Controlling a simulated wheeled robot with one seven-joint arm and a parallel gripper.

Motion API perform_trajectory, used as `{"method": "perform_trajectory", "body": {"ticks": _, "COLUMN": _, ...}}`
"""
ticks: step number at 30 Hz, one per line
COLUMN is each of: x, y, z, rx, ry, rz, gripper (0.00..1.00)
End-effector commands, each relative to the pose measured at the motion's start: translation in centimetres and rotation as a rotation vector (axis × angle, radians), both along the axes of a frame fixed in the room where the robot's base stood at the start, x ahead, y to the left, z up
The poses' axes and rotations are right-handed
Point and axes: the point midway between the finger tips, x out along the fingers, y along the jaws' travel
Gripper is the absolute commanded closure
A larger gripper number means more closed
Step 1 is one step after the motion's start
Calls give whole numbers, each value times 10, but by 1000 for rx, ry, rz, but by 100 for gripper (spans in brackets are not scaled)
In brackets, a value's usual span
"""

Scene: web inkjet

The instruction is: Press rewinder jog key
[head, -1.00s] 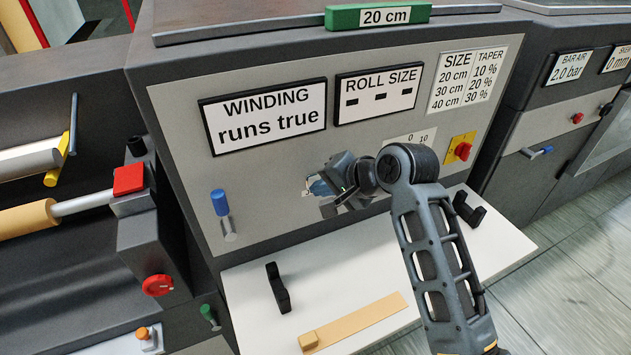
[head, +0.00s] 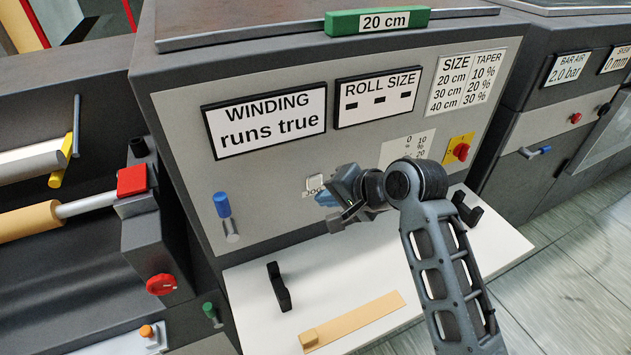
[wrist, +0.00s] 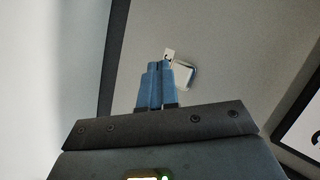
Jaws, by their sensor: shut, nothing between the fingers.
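The jog key is a small white square button (head: 315,182) on the grey panel of the rewinder, with a JOG label (head: 313,193) just below it in the head view. My gripper (head: 326,200) is shut and empty, its blue fingers just below and to the right of the key in the picture. In the wrist view the key (wrist: 184,75) shows just right of my shut fingertips (wrist: 159,67), with part of the label (wrist: 168,54) beyond them. The key is uncovered in the head view, and I see no clear contact with it.
A blue-capped lever (head: 222,206) is left of the key. A yellow plate with a red knob (head: 460,150) is to the right. Below, a white shelf (head: 370,270) carries two black brackets and a tan strip (head: 350,320). The display (head: 264,118) reads "WINDING runs true".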

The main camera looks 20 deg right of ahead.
Motion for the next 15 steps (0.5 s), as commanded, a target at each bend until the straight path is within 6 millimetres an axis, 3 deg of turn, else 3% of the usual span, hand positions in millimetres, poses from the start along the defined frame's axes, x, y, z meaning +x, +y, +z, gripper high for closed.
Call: {"method": "perform_trajectory", "body": {"ticks": 15, "x": -41, "y": 0, "z": 1, "rx": 0, "ry": 1, "rz": -1, "gripper": 100}}
